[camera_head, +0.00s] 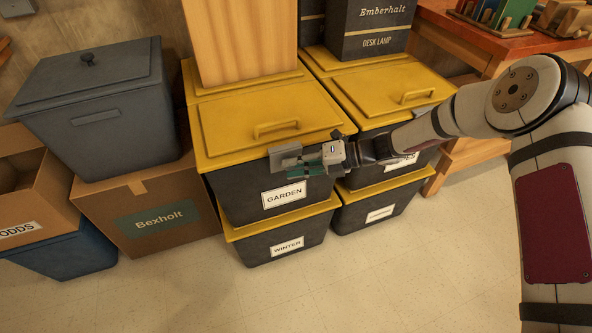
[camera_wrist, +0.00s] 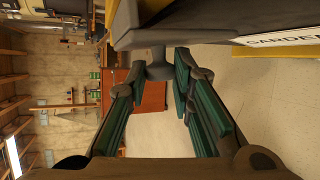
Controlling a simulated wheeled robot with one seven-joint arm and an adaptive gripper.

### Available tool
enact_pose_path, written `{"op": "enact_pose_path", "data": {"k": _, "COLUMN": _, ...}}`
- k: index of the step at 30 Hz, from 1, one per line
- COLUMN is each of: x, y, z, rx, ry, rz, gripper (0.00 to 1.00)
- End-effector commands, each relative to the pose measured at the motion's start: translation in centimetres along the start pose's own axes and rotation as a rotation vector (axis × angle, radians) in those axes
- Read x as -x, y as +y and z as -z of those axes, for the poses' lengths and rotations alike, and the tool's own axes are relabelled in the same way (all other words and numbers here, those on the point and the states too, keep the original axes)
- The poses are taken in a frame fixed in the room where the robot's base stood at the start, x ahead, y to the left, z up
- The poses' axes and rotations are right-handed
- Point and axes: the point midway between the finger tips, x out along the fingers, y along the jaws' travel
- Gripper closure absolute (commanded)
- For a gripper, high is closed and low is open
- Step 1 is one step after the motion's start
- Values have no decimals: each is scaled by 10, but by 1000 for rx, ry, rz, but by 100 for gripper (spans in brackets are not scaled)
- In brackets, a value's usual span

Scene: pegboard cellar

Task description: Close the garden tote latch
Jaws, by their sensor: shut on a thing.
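The garden tote (camera_head: 232,195) is dark with a yellow lid (camera_head: 262,118) and a white GARDEN label; it stands on the WINTER tote. The lid lies on the tote. A grey latch (camera_head: 284,154) sits at the lid's front edge, above the label. In the wrist view the latch (camera_wrist: 158,66) reaches in between my green-padded fingertips. My gripper (camera_head: 318,163) is shut on this latch, in front of the tote; it also shows in the wrist view (camera_wrist: 156,76). The gripper partly hides the latch, and I cannot tell its exact angle.
A wooden box (camera_head: 238,45) stands on the back of the garden tote's lid. Another stack of yellow-lidded totes (camera_head: 385,95) stands close on the right. A grey tote (camera_head: 95,112) on a Bexholt carton (camera_head: 150,215) stands at left. The floor (camera_head: 330,285) in front is clear.

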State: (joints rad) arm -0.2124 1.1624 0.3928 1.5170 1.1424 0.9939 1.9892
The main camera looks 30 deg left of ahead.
Motion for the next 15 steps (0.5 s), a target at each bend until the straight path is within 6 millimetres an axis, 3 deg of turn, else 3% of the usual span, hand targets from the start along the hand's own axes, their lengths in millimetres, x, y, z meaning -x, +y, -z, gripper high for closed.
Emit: {"op": "enact_pose_path", "data": {"k": 15, "x": 0, "y": 4, "z": -10, "rx": -126, "ry": 52, "rz": 54, "gripper": 100}}
